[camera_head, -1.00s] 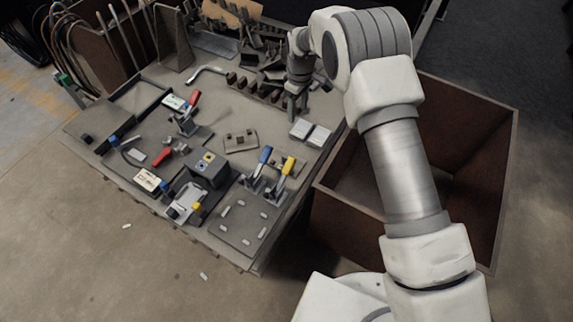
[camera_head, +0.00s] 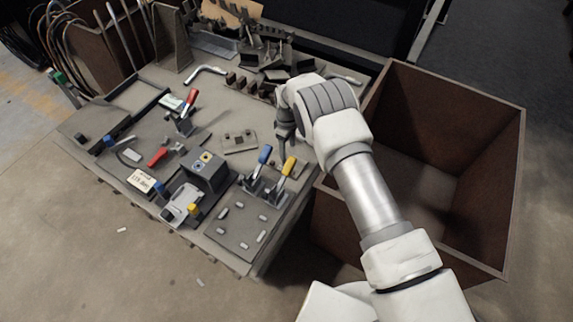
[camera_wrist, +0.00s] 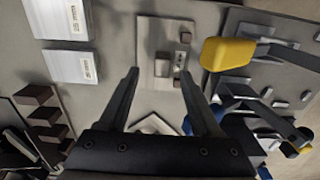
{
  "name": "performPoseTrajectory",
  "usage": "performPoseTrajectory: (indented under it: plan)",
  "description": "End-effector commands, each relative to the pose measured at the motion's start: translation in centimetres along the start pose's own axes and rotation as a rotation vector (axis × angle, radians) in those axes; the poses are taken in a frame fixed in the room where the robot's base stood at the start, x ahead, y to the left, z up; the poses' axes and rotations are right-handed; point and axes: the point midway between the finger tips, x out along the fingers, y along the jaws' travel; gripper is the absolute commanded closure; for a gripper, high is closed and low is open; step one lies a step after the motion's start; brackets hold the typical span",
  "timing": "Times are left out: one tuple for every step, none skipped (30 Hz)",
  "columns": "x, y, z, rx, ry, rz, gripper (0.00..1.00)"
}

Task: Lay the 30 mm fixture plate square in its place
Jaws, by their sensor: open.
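Two pale silver plates with small labels, an upper one (camera_wrist: 62,18) and a lower one (camera_wrist: 70,66), lie side by side at the left of the wrist view. The labels are too small to read, so I cannot tell which is the 30 mm plate. In the head view my arm hides both. My gripper (camera_wrist: 158,75) is open and empty, its fingers pointing at a flat grey base (camera_wrist: 150,30) with small dark blocks on it. That base shows in the head view (camera_head: 239,148) left of my wrist. A pale angular piece (camera_wrist: 155,126) shows between the fingers, partly hidden.
Toggle clamps with a yellow handle (camera_wrist: 226,54) and a blue handle (camera_head: 265,154) stand right of the base in the wrist view. Dark step blocks (camera_wrist: 42,116) sit at its lower left. A large brown bin (camera_head: 450,150) is beside the bench (camera_head: 215,120).

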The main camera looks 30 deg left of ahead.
Motion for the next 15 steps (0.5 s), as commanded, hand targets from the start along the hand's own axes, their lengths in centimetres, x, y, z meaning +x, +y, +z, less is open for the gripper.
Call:
performPoseTrajectory:
  plan:
    - [0.3, 0.0, 0.0, 0.0, 0.0, 0.0, 0.35]
    - [0.4, 0.0, 0.0, 0.0, 0.0, 0.0, 0.35]
    - [0.5, 0.0, 0.0, -0.001, 0.0, 0.0, 0.35]
    - [0.7, 0.0, 0.0, 0.0, 0.0, 0.0, 0.35]
    - [0.9, -0.1, -0.1, -0.001, 0.0, 0.0, 0.35]
    - [1.4, -0.1, -0.1, 0.0, 0.0, 0.0, 0.35]
    - [1.7, -0.2, -0.1, 0.0, 0.0, 0.0, 0.35]
    - [2.2, -0.2, -0.1, -0.001, 0.0, -0.001, 0.35]
    - [2.9, -0.3, -0.2, -0.001, -0.001, -0.001, 0.35]
    - [3.4, -0.4, -0.2, -0.001, -0.001, -0.001, 0.35]
    - [3.9, -0.5, -0.2, -0.001, -0.001, -0.001, 0.35]
    - [4.5, -0.4, -0.2, 0.0, -0.001, 0.0, 0.35]
    - [4.9, -0.4, -0.2, 0.0, -0.001, 0.0, 0.35]
    - [5.2, -0.4, -0.2, -0.001, 0.0, 0.0, 0.35]
    - [5.5, -0.4, -0.3, 0.0, 0.0, 0.0, 0.35]
